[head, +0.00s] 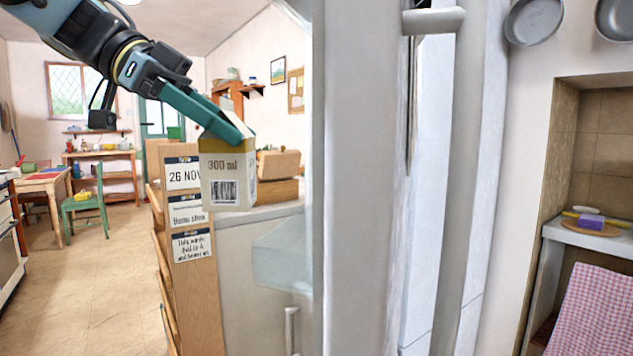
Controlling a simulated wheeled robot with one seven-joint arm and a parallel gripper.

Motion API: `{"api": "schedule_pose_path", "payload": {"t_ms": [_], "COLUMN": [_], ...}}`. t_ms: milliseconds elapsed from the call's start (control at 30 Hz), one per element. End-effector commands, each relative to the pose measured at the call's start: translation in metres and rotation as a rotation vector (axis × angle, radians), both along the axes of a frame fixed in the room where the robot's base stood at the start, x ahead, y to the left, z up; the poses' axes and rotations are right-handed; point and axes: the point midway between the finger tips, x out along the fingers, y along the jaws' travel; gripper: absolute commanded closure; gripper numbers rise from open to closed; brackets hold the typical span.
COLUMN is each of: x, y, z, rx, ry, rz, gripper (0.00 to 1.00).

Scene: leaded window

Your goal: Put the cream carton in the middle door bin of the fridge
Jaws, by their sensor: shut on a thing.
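The cream carton (221,182) is a small off-white box with a gold-brown top, the print "300 ml" and a barcode. My gripper (228,129) reaches in from the upper left, and its teal fingers are shut on the carton's top. The carton is held about upright, in front of the wooden cabinet end. To its right stands a tall pale fridge door (362,180), seen close and nearly edge-on. A translucent pale-blue bin (283,250) shows at the door's left side, lower than the carton and apart from it. I cannot tell which bin it is; other bins are not clearly visible.
A wooden cabinet end with paper notes (190,245) stands just behind the carton. A bread box (278,175) sits on the counter behind. A green chair (86,210) and table are far left, with open floor (80,290) between. A stone alcove is at right.

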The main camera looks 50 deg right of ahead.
Motion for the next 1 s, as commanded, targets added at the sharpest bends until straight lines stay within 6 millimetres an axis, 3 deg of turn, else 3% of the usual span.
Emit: {"api": "schedule_pose_path", "payload": {"t_ms": [200,433,1000], "x": [-0.045,-0.083,-0.081], "y": [-0.034,-0.064,-0.063], "z": [0.004,0.003,-0.067], "rx": [0.000,0.000,0.002], "ry": [0.001,0.000,0.001], "rz": [-0.003,-0.002,0.003], "gripper": [1.00,1.00,1.00]}}
